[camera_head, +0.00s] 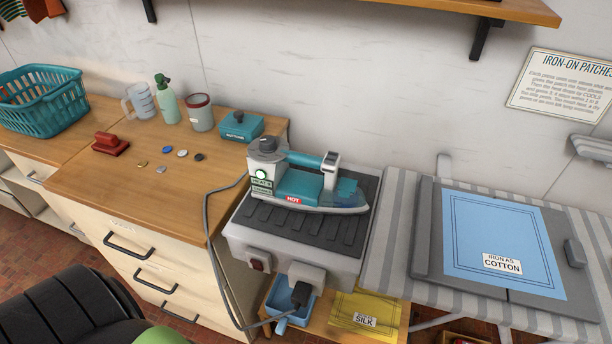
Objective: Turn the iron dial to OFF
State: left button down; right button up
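A teal and white iron (312,187) lies flat on a dark ribbed rest on top of a grey station (298,250). A round grey knob (267,146), which looks like the dial, sits on top of the iron's left end. Its pointer setting is too small to read. Below it are a lit green light (261,174) and a small label (262,187) whose text I cannot read for certain. A red HOT label (293,199) is on the iron's side. Neither of my grippers shows in the head view.
A grey cord (208,230) loops from the iron down the station's left side to a plug (301,293). A wooden counter (90,180) with a cup, bottle and tin is at left. A striped ironing board (400,200) with a blue cotton sheet (500,235) is at right.

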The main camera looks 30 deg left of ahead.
aim_at(268, 144)
jog(key=u, duration=1.25)
